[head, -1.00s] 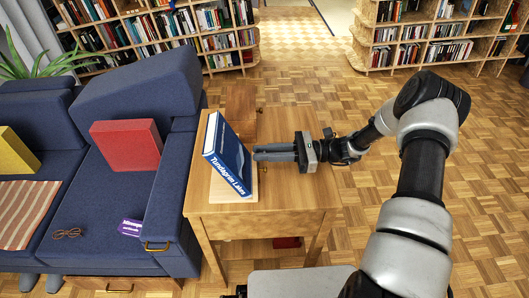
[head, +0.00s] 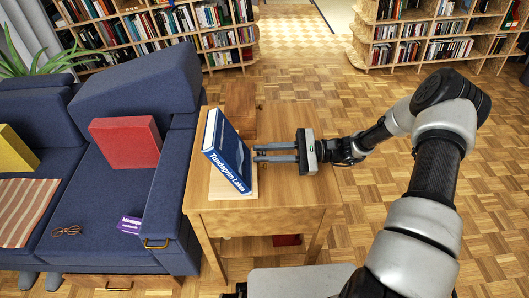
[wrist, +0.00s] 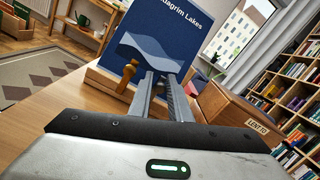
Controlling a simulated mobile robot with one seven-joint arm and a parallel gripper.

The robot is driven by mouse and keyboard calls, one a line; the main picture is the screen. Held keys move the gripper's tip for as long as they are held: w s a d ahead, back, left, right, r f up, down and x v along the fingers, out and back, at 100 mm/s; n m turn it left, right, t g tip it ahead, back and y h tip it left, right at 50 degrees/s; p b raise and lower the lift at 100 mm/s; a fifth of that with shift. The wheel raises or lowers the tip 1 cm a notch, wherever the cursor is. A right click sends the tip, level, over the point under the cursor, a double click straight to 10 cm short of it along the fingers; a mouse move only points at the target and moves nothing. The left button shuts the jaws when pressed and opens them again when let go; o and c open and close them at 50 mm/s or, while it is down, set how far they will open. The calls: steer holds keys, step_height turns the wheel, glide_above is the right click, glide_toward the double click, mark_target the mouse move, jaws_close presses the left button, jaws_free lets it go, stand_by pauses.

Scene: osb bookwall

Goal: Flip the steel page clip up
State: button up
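A blue book titled "Tundagrim Lakes" (head: 227,152) leans back on a pale wooden stand (head: 235,187) on the side table. Its cover also fills the upper middle of the wrist view (wrist: 176,28). A small turned wooden peg (wrist: 127,76) stands before the cover, left of my fingers. I cannot make out the steel page clip for sure; my fingers cover part of the book's lower front. My gripper (head: 257,153) points left at the book's front, its tips very near the cover. Contact cannot be told. The two fingers (wrist: 161,78) are a little apart, with nothing seen between them.
The wooden side table (head: 285,195) has bare top around the stand. A brown wooden box (head: 241,108) sits behind the book, labelled "LENTO" in the wrist view (wrist: 256,126). A blue sofa (head: 115,190) stands close on the left. Open parquet lies to the right.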

steer(key=shift+o, duration=1.4)
steer(key=shift+d, duration=0.15)
steer(key=d, duration=1.7)
steer(key=shift+d, duration=0.15)
